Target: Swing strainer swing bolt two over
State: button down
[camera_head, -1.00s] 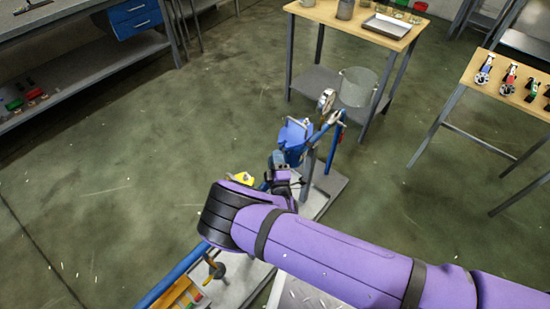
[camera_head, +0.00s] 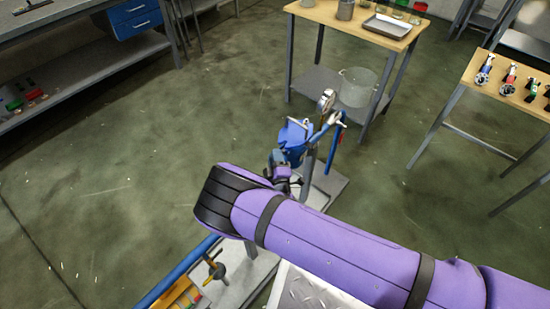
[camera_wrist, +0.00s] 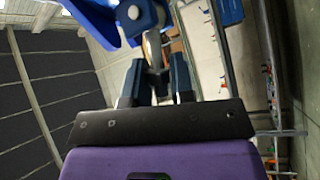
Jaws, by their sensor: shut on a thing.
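The blue strainer (camera_head: 294,138) stands on the skid left of a pressure gauge. In the head view my gripper (camera_head: 281,170) is at its lower left side, partly hidden behind my purple arm. In the wrist view my gripper (camera_wrist: 158,76) has its two dark fingers around a grey swing bolt (camera_wrist: 150,48) and is shut on it. The bolt's rounded grey end (camera_wrist: 137,13) shows at the top, beside the blue strainer body (camera_wrist: 95,10). I cannot tell which numbered bolt it is, and the fingertip contact is small and dark.
A gauge (camera_head: 326,101) and a blue lever (camera_head: 333,148) stand close on the right. Blue pipe (camera_head: 180,275) runs along the skid at lower left. Open floor lies left.

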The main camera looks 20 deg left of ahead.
jog(key=shift+w+d+r+m+g+h, duration=0.1)
jog(key=shift+w+r+m+g+h, duration=0.1)
jog(key=shift+r+m+g+h, duration=0.5)
jog(key=shift+w+d+r+m+g+h, duration=0.1)
jog(key=shift+w+r+m+g+h, duration=0.15)
jog(key=shift+m+g, duration=0.7)
jog(key=shift+m+t, duration=0.25)
jog(key=shift+m, duration=0.1)
jog(key=c, duration=1.2)
grip_release()
